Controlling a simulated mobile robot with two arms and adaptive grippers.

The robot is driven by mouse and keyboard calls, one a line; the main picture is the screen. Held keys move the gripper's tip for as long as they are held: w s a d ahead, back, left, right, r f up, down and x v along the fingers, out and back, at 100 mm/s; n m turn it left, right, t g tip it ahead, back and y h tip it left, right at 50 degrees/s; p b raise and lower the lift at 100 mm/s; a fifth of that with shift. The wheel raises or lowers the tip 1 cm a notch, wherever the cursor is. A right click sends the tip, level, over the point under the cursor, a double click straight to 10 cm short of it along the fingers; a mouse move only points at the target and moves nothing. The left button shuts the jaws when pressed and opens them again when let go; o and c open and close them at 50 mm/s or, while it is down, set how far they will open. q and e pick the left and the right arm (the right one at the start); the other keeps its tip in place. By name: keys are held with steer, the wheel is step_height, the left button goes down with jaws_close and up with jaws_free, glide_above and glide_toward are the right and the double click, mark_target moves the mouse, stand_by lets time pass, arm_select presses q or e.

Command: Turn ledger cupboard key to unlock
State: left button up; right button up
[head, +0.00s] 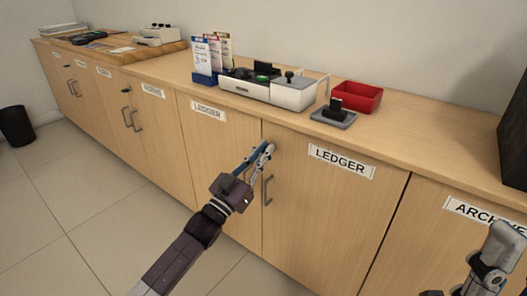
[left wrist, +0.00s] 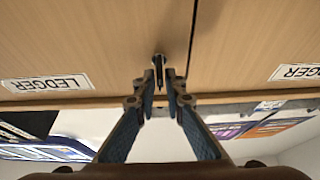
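The ledger cupboard door (head: 318,203) has a LEDGER label (head: 342,161) and is shut. The small dark key (left wrist: 159,72) sits in the lock near the door's edge, seen in the left wrist view. In the head view my gripper hides it. My left gripper (head: 264,150) is at the upper corner of this door. In the left wrist view its fingertips (left wrist: 161,82) stand either side of the key, close to it, with narrow gaps showing. My right gripper (head: 497,262) is at the lower right, in front of the ARCHIVE door; its fingers are not clear.
A grey bar handle (head: 268,190) is just below my left gripper. On the counter above are a leaflet holder (head: 205,78), a white organiser (head: 262,87), a stamp on a grey pad (head: 334,117) and a red tray (head: 357,96). The floor in front is clear.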

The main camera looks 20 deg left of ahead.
arm_select(q)
jaws_close()
